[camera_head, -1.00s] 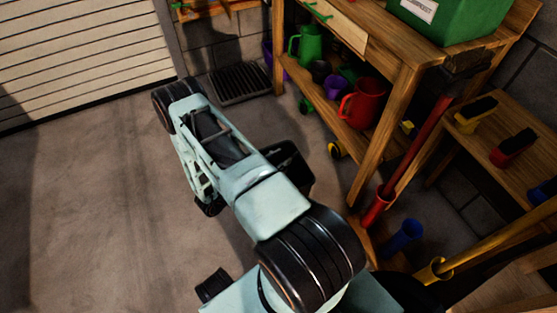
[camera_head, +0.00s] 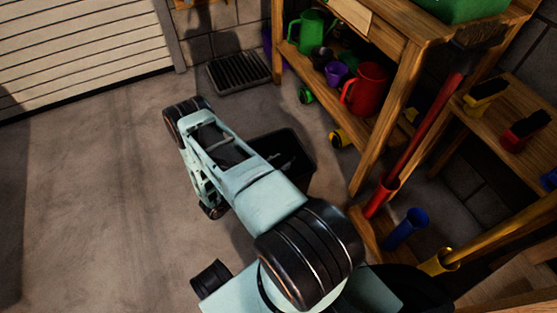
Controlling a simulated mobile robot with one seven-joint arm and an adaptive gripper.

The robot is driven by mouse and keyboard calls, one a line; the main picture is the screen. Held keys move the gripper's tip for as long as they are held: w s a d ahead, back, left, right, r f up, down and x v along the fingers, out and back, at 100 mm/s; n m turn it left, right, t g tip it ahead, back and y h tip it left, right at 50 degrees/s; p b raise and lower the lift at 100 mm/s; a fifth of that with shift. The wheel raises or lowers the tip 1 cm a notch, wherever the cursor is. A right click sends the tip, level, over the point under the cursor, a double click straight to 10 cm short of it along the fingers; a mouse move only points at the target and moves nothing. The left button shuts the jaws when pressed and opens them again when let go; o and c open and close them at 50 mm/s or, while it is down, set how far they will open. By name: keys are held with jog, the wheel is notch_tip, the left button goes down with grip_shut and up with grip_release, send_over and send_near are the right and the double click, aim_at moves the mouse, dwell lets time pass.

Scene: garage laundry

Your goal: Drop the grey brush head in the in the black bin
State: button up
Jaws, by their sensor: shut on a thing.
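The black bin (camera_head: 308,172) stands on the floor in the middle of the view, partly hidden behind my arm. Its right side and part of its dark opening show. My pale blue arm reaches from the bottom of the view up and left, over the left part of the bin. My gripper cannot be made out; the arm's own links cover where it would be. No grey brush head can be made out either.
A wooden shelf unit with a green jug (camera_head: 308,31) and a red jug (camera_head: 366,89) stands behind the bin. A red-handled broom (camera_head: 424,128) leans at the right, near a blue tube (camera_head: 406,229). A floor grate (camera_head: 240,74) lies behind. Left floor is clear.

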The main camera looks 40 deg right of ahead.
jog(key=shift+f, duration=0.3)
jog(key=o, duration=1.3)
